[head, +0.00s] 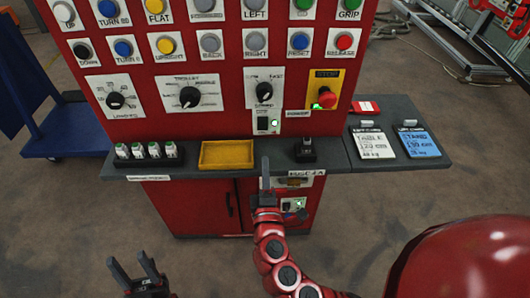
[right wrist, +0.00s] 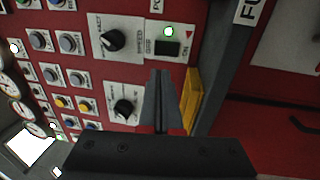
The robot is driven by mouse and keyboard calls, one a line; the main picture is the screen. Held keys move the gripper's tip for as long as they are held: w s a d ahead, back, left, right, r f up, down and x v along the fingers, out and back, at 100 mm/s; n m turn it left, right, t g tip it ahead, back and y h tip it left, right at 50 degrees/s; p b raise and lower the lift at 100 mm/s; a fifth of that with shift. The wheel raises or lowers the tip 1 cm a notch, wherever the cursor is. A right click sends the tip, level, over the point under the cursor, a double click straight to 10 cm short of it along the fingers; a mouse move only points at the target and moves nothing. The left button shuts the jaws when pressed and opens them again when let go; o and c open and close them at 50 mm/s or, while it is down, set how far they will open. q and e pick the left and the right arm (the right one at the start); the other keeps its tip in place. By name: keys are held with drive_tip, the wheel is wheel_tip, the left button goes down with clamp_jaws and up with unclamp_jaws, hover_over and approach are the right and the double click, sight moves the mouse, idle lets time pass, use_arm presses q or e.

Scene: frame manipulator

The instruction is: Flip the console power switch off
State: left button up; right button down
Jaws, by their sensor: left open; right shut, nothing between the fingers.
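The power switch (head: 263,124) is a small black rocker on a white plate on the red console, below the speed knob. A green light glows beside it. In the right wrist view the switch (right wrist: 167,48) shows with an ON label and the lit green lamp. My right gripper (head: 265,170) is shut and empty, in front of the shelf and below the switch in the head view. In the right wrist view its fingertips (right wrist: 159,75) point toward the switch and appear apart from it. My left gripper (head: 146,268) is open and empty at the lower left, away from the console.
A grey shelf (head: 220,175) juts out below the panel. It carries a yellow tray (head: 227,155), several small green-and-white items (head: 147,150), a black holder (head: 306,151) and two cards (head: 373,143). A red stop button (head: 326,97) sits right of the switch. A blue cart (head: 75,130) stands left.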

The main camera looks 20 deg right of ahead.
sight(263, 122)
drive_tip(key=p+x, duration=0.3)
drive_tip(key=x, duration=0.9)
drive_tip(key=shift+w+d, duration=0.1)
drive_tip(key=shift+w, duration=0.2)
